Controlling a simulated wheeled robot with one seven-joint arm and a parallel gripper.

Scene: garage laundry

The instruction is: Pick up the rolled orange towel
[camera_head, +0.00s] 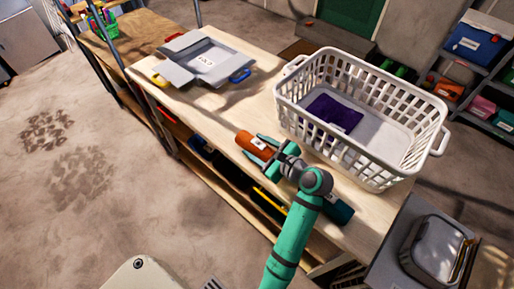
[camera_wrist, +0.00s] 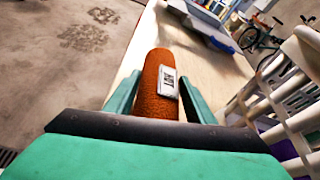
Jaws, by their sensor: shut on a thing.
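The rolled orange towel (camera_head: 251,142) is at the front part of the wooden table, left of the white basket. It has a white label and also shows in the wrist view (camera_wrist: 155,80), lengthwise between the fingers. My gripper (camera_head: 264,147) is shut on the towel, with one green finger on each side; it also shows in the wrist view (camera_wrist: 158,98). The near end of the towel is hidden by my gripper's body. I cannot tell whether the towel touches the tabletop.
A white laundry basket (camera_head: 288,95) holding a purple cloth (camera_head: 331,113) stands close on the right. A dark teal roll (camera_head: 338,211) lies near the table's front edge behind my arm. The tabletop (camera_head: 213,107) between is clear.

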